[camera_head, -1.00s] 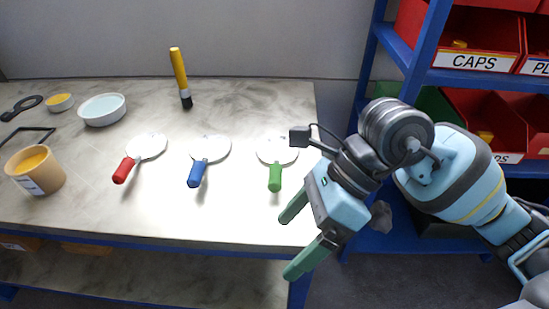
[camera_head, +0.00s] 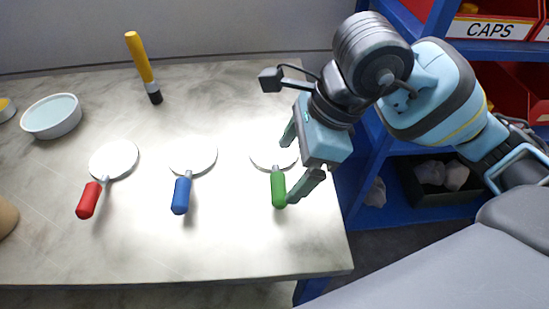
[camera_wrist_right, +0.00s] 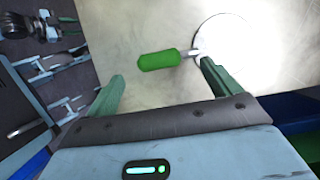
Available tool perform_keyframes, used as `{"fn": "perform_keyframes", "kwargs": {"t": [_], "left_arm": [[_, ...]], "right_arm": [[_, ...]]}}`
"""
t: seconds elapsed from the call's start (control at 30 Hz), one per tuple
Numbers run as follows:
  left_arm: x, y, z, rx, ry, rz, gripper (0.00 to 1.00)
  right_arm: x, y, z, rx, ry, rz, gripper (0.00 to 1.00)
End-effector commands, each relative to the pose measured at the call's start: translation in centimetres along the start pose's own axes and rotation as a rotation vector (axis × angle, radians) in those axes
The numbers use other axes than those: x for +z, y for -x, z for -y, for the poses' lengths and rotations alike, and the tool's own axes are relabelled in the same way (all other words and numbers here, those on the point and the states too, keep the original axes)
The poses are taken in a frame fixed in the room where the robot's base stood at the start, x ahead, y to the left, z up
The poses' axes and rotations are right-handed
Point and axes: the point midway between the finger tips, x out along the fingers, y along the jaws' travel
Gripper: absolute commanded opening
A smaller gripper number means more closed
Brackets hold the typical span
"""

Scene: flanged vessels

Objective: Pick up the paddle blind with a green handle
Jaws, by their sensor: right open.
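The paddle blind with a green handle (camera_head: 278,189) lies flat on the table near its right edge, its pale round disc away from the front edge and partly hidden by my right gripper. In the right wrist view, its green handle (camera_wrist_right: 160,60) lies beyond and between my fingertips, with the disc (camera_wrist_right: 228,42) at the right. My right gripper (camera_head: 298,168) is open and empty, above and beside the handle; the fingers also show in the wrist view (camera_wrist_right: 162,80). A blue-handled paddle blind (camera_head: 182,193) and a red-handled one (camera_head: 88,198) lie to the left. My left gripper is not in view.
A pale blue bowl (camera_head: 52,116) is at the left. A blue shelf with red bins (camera_head: 506,90) stands right of the table. The table front is clear.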

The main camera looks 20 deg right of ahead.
Motion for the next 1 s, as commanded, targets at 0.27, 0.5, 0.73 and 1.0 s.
{"fn": "perform_keyframes", "kwargs": {"t": [0.27,0.5,0.73,1.0], "left_arm": [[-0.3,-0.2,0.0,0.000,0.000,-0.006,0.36],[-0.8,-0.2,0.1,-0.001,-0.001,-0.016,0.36],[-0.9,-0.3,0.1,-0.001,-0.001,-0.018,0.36],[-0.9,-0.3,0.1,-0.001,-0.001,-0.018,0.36]], "right_arm": [[0.0,-1.5,-0.1,0.002,0.000,0.001,0.89],[-0.4,-4.4,-0.7,0.005,0.000,0.000,0.89],[-0.4,-6.5,-0.6,0.003,0.000,0.001,0.89],[-0.3,-6.5,-0.6,0.001,0.000,0.001,0.84]]}}
